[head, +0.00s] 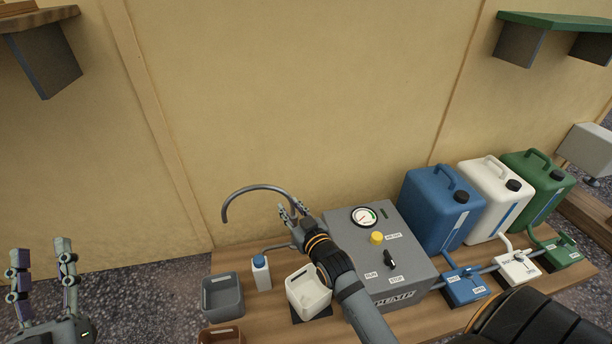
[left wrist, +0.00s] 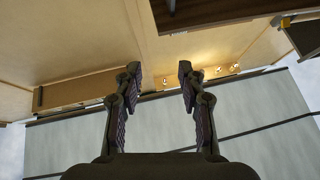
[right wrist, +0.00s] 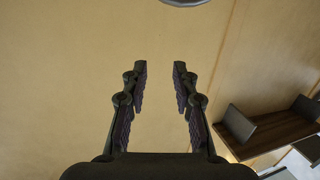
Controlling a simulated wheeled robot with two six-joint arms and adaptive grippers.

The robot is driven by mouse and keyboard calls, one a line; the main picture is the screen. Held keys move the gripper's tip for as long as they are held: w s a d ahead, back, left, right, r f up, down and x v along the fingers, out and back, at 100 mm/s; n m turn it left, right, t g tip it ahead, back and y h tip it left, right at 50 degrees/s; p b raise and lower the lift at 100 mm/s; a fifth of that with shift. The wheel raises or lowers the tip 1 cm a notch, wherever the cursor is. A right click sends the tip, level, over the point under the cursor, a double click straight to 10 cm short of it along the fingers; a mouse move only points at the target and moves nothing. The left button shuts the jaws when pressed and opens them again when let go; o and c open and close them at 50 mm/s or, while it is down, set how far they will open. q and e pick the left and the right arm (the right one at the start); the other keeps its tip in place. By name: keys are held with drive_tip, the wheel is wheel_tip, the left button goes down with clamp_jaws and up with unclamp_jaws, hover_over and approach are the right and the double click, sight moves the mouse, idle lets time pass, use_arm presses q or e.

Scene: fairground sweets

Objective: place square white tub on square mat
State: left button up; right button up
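The square white tub (head: 308,296) stands on the bench in the head view, with part of my right arm just to its right. A dark square mat (head: 297,317) shows under its lower edge. The tub appears to rest on the mat, turned slightly against it, and hides most of it. My right gripper (head: 292,211) is above and behind the tub, apart from it. Its fingers are open and empty in the right wrist view (right wrist: 160,80). My left gripper (head: 38,262) is raised at the far left, open and empty, also in the left wrist view (left wrist: 160,85).
A grey tub (head: 222,297), a brown tub (head: 220,336) and a white bottle with a blue cap (head: 261,274) stand left of the white tub. A curved spout (head: 250,189) arches behind. The grey pump box (head: 372,250) and several jerrycans (head: 436,212) fill the right.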

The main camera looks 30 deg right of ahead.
drive_tip(key=s+r+t+y, duration=0.1)
drive_tip(key=s+r+t, duration=0.3)
drive_tip(key=r, duration=0.6)
drive_tip(key=s+a+r+t, duration=0.1)
drive_tip(key=s+r+t, duration=0.3)
drive_tip(key=r, duration=0.6)
drive_tip(key=s, duration=0.2)
drive_tip(key=shift+s+r+y, duration=0.25)
drive_tip(key=shift+s+y, duration=0.1)
drive_tip(key=shift+y, duration=0.05)
